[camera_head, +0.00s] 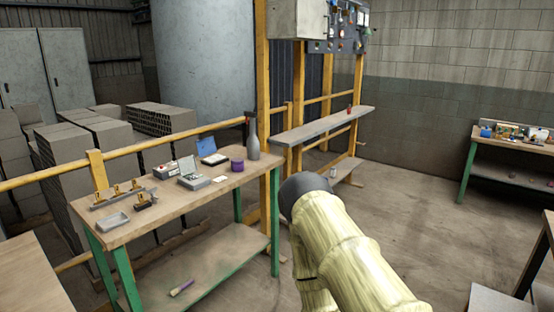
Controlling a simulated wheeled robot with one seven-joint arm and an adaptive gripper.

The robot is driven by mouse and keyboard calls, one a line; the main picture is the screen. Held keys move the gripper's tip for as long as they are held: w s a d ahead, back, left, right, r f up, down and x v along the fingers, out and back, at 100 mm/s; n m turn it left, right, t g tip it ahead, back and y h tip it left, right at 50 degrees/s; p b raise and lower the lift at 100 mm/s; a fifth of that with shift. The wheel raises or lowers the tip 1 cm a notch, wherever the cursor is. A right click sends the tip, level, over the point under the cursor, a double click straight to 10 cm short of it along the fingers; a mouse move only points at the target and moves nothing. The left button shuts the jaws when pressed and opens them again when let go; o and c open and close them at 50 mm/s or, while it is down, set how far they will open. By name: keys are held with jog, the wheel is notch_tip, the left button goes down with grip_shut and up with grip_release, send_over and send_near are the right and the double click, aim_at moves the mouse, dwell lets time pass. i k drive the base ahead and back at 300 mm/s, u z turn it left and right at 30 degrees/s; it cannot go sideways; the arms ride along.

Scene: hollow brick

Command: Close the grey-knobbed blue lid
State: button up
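A small case with a raised blue lid (206,146) stands at the back of the green-legged workbench (135,221), left of the purple tin. The lid is tilted up, open. A grey knob on it is too small to make out. My arm, pale yellow with a dark grey end, rises in the foreground right of the bench, well apart from the case. My gripper does not show.
A yellow rail (140,147) runs behind the bench. Floor (400,205) to the right is clear.

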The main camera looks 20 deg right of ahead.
aim_at(206, 147)
jog(key=z, duration=0.75)
jog(key=i, duration=1.15)
jog(key=u, duration=0.4)
jog(key=i, duration=0.7)
jog(key=u, duration=0.65)
